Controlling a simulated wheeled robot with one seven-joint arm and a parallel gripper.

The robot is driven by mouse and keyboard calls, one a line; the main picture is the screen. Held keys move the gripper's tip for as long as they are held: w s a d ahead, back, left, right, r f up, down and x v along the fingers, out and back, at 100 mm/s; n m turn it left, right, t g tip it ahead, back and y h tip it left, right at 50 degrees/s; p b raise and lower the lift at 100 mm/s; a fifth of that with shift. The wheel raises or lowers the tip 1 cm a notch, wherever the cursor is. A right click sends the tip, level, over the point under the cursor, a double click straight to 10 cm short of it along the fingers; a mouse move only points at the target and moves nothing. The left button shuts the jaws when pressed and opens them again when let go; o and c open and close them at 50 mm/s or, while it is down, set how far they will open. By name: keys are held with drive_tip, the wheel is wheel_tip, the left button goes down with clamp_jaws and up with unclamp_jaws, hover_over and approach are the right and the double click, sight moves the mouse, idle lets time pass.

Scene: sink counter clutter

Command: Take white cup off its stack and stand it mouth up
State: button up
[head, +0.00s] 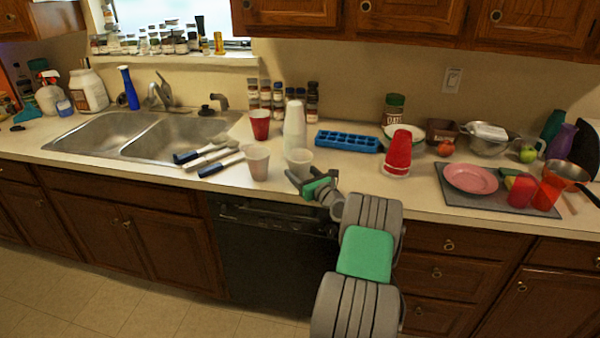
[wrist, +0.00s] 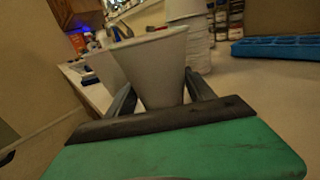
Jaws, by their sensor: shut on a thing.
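A white cup (head: 299,158) is mouth up near the front edge of the counter. My gripper (head: 311,184) is shut on it, with a finger on each side of the cup (wrist: 157,65) in the wrist view. It is upright or nearly so; its base is hidden, so I cannot tell whether it touches the counter. A tall stack of white cups (head: 294,122), mouth down, stands just behind it, and part of the stack (wrist: 198,42) shows in the wrist view. Another pale cup (head: 257,163) stands mouth up to the left.
A red cup (head: 260,124) stands left of the white stack. Dark-handled utensils (head: 205,152) lie beside the sink (head: 135,133). A blue ice tray (head: 347,141) and a red cup stack (head: 397,155) are to the right. Bare counter lies between my gripper and the red stack.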

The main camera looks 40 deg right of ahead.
drive_tip(key=shift+f, duration=0.35)
drive_tip(key=o, duration=1.4)
drive_tip(key=shift+f, duration=0.2)
drive_tip(key=shift+c, duration=0.2)
drive_tip(key=s, duration=0.2)
drive_tip(key=s+b, duration=0.1)
drive_tip(key=s, duration=0.2)
drive_tip(key=s+a, duration=0.1)
drive_tip(key=s, duration=0.1)
drive_tip(key=shift+s+r, duration=0.2)
drive_tip(key=shift+s, duration=0.05)
drive_tip(key=shift+s+r, duration=0.1)
drive_tip(key=shift+s, duration=0.05)
